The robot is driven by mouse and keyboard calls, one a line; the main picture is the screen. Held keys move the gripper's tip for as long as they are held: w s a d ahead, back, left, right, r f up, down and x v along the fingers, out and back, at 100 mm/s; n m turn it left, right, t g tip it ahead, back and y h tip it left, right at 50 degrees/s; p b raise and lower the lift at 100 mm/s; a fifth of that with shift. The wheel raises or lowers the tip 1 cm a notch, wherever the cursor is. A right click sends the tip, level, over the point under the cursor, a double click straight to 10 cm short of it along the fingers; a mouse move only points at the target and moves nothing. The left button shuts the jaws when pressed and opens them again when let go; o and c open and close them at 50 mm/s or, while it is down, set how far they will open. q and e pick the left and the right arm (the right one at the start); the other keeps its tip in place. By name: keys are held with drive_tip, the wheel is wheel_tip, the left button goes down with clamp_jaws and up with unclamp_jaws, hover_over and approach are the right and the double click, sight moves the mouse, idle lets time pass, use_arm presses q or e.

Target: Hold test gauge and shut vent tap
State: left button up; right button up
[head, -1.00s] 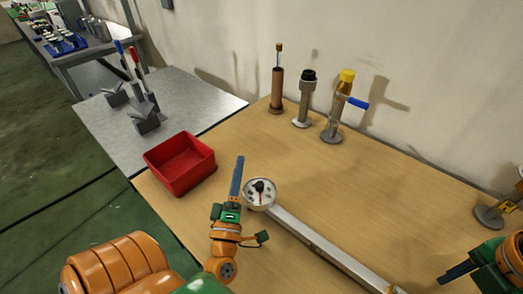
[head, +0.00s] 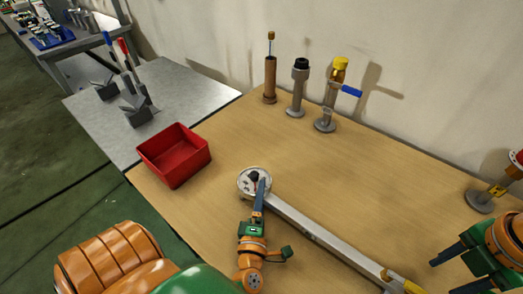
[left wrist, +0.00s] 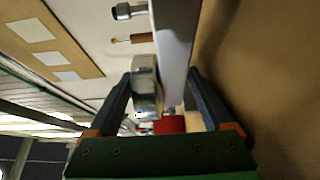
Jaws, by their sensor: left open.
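A round white-faced gauge (head: 248,178) with a metal rim shows at the near middle of the bench, at the left end of a long silver bar (head: 318,234). My left gripper (head: 262,183) is at the gauge and partly covers its dial. In the left wrist view, the open fingers (left wrist: 163,105) stand either side of the gauge's metal body (left wrist: 146,88) and the pale bar (left wrist: 175,45). I cannot tell whether a finger touches. A post with a blue lever (head: 347,89) and yellow top stands at the back. My right gripper (head: 450,270) is open and empty at the lower right.
A red bin (head: 174,156) stands left of the gauge. Two more posts, one brown (head: 270,80) and one grey (head: 298,88), stand near the wall. The wooden bench middle (head: 365,175) is clear.

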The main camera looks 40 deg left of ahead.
use_arm(q)
drive_tip(key=shift+w+a, duration=0.25)
drive_tip(key=shift+w, duration=0.15)
